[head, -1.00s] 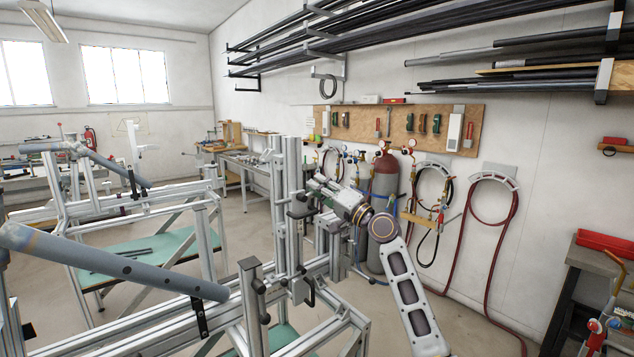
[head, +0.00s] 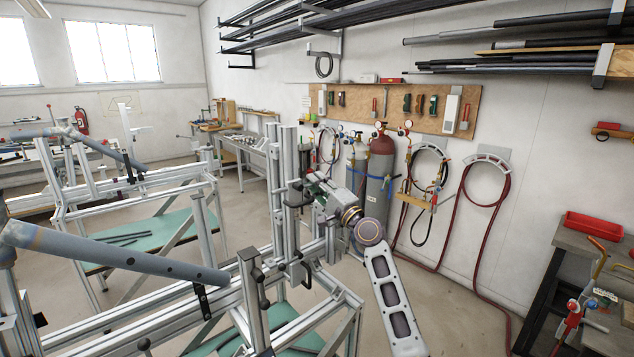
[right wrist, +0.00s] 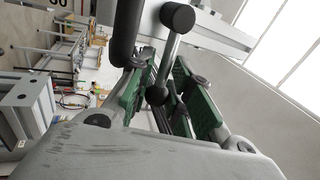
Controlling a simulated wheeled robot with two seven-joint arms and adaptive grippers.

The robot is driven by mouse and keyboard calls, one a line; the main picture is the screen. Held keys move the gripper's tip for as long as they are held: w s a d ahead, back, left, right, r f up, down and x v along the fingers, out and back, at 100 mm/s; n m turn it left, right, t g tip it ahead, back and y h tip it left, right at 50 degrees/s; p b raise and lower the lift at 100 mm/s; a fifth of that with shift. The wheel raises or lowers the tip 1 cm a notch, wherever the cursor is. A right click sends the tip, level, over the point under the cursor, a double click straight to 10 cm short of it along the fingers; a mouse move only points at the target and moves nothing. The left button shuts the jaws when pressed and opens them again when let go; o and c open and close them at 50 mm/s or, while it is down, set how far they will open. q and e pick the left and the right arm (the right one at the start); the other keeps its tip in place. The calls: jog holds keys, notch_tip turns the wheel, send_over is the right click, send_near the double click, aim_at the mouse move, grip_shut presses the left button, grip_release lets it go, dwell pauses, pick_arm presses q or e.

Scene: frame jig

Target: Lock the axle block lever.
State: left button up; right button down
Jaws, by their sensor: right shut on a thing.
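My right gripper (head: 312,190) is at the tall aluminium upright (head: 288,180) of the near frame jig, its arm coming up from the lower right. In the right wrist view its green-padded fingers (right wrist: 160,72) are shut around a metal lever (right wrist: 168,55) with a black ball knob (right wrist: 178,17). The knob sticks out past the fingers. A thick dark bar (right wrist: 127,35) stands close to the left finger. In the head view the lever and its block are small and partly hidden by the gripper, so the lever's exact angle is unclear. My left gripper is out of view.
A grey tube (head: 110,255) lies across the near jig at the left. A short post (head: 253,300) stands in front of the upright. A second jig (head: 130,190) stands behind. Gas cylinders (head: 380,175) and hoses line the wall; a bench (head: 600,265) is at the right.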

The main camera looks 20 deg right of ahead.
jog(key=shift+f, duration=0.15)
jog(key=c, duration=1.7)
grip_release()
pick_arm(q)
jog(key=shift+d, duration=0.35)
pick_arm(e)
jog(key=shift+o, duration=0.8)
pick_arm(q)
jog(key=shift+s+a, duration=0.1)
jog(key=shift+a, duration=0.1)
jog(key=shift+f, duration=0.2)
